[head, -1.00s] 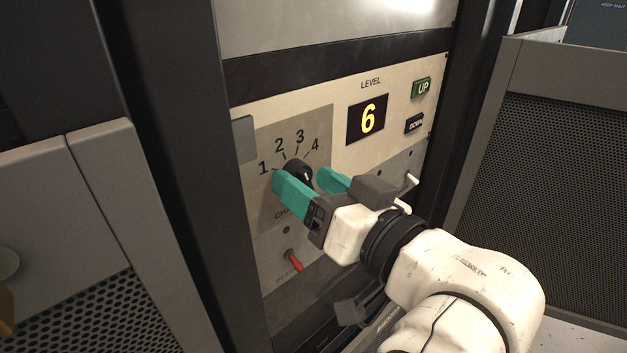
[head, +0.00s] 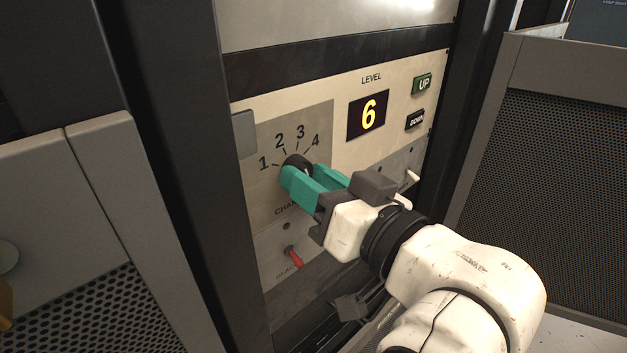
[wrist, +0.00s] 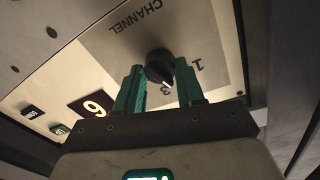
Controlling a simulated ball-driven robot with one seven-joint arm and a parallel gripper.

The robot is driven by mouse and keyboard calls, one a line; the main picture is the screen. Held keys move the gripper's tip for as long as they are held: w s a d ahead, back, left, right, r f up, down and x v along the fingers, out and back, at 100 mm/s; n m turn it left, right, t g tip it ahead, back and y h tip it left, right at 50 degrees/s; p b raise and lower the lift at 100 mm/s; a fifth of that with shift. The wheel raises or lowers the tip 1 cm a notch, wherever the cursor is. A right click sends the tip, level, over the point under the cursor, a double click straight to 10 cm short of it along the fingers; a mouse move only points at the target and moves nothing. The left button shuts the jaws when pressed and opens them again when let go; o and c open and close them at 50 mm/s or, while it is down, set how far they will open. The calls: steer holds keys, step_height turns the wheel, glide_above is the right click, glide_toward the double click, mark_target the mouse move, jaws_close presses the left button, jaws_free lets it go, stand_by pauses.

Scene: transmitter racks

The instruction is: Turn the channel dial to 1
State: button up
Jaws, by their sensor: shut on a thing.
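The black round channel dial (head: 296,160) sits on a grey plate marked 1, 2, 3 and 4 from left to right in the head view. My gripper (head: 303,174) is shut on the dial, with one teal finger on each side of it. In the wrist view the dial (wrist: 159,66) shows between the fingers of my gripper (wrist: 160,80). A short white mark on the dial there points roughly toward a numeral that looks like 3. The 1 is clear beside the right finger; the fingers hide other numerals.
A level display (head: 369,114) reads 6, with a green UP button (head: 422,84) and a black DOWN button (head: 415,120) to its right. A red toggle lever (head: 294,257) is below the dial. Mesh-panelled cabinets (head: 540,190) stand on both sides.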

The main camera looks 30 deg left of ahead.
steer(key=shift+f, duration=0.15)
steer(key=shift+n+b, duration=3.75)
steer(key=shift+n, duration=0.15)
steer(key=o, duration=1)
steer(key=shift+o, duration=0.2)
steer(key=shift+d, duration=0.1)
